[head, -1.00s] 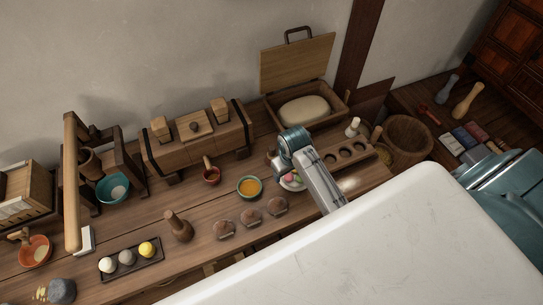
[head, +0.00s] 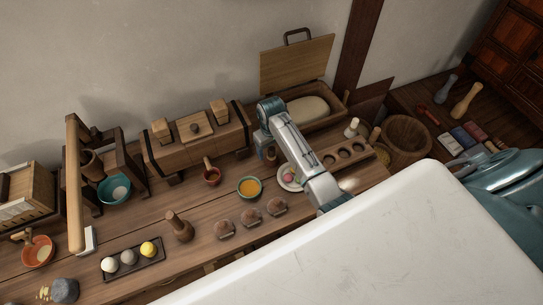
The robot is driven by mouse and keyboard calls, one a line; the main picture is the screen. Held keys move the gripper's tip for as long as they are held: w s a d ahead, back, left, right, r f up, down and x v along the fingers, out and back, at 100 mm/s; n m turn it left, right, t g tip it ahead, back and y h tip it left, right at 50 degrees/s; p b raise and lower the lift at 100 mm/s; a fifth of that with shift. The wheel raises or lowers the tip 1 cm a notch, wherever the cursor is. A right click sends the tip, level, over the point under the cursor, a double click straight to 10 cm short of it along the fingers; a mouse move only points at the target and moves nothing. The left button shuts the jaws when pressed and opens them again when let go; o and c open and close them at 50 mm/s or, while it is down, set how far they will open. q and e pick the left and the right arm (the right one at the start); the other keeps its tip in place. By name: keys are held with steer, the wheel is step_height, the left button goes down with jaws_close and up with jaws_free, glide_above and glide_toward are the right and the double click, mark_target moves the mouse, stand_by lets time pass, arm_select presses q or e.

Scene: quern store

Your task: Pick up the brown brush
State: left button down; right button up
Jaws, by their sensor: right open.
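My right gripper (head: 267,147) is open at the back of the workbench, in front of the open wooden box. It points down and seems to hold nothing. A small reddish-brown thing (head: 271,154) shows right at its fingers, mostly hidden by the arm. I cannot tell for sure whether it is the brown brush, or whether the fingers touch it. My left gripper is not in view.
An open box (head: 312,118) with a pale loaf-like lump stands behind the gripper. A plate of coloured pieces (head: 290,178) lies partly under my forearm. A small red-brown ladle bowl (head: 211,176) and an orange-filled bowl (head: 249,187) stand left of it.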

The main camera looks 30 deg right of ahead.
mark_target(271, 155)
steer(key=shift+f+p, duration=0.65)
steer(key=shift+f, duration=1.75)
steer(key=shift+c, duration=0.2)
steer(key=c, duration=1)
